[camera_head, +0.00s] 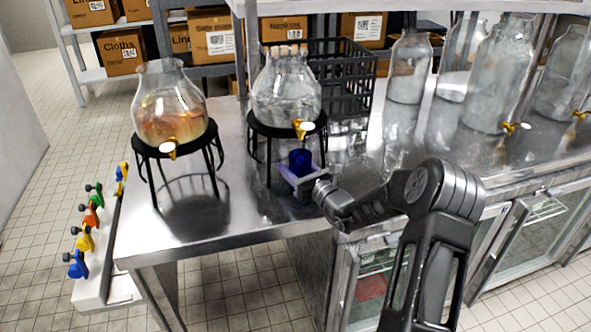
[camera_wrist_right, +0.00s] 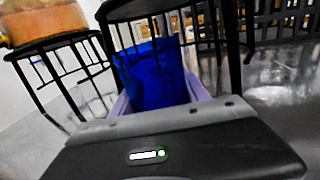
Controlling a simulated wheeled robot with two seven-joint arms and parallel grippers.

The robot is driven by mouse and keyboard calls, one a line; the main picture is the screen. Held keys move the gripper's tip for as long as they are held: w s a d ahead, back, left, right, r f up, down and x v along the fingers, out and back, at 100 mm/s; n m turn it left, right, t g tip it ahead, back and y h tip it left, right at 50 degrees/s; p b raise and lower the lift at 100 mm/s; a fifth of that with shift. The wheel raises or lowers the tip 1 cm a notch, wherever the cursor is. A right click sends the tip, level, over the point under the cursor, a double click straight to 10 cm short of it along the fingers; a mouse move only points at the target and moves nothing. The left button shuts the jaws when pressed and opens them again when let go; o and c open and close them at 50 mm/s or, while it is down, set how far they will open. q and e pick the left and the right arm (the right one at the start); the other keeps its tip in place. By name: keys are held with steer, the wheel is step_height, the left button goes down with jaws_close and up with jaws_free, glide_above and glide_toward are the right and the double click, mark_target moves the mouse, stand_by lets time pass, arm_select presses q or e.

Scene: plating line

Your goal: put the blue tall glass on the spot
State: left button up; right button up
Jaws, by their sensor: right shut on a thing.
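The blue tall glass (camera_head: 300,160) is held upright in my right gripper (camera_head: 299,176), at the front of the middle dispenser's stand. In the right wrist view the glass (camera_wrist_right: 152,75) stands between the two pale fingers (camera_wrist_right: 160,102), with the stand's black legs behind and beside it. The glass is below the gold tap (camera_head: 302,127) of the middle dispenser. I cannot tell whether its base touches the steel counter. The spot cannot be made out in either view. My left gripper is not in view.
The middle dispenser (camera_head: 286,90) and the left dispenser (camera_head: 168,105) stand on black stands (camera_head: 262,127). Large glass jars (camera_head: 497,75) stand on the right. A black crate (camera_head: 345,75) is behind. The counter's front left (camera_head: 190,235) is clear.

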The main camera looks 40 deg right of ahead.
steer(key=shift+f, duration=0.1)
steer(key=o, duration=1.7)
steer(key=shift+c, duration=0.2)
steer(key=shift+s+f, duration=0.1)
steer(key=s+b, duration=0.1)
steer(key=s, duration=0.5)
steer(key=shift+s, duration=0.25)
steer(key=shift+s+a, duration=0.15)
steer(key=shift+s, duration=0.45)
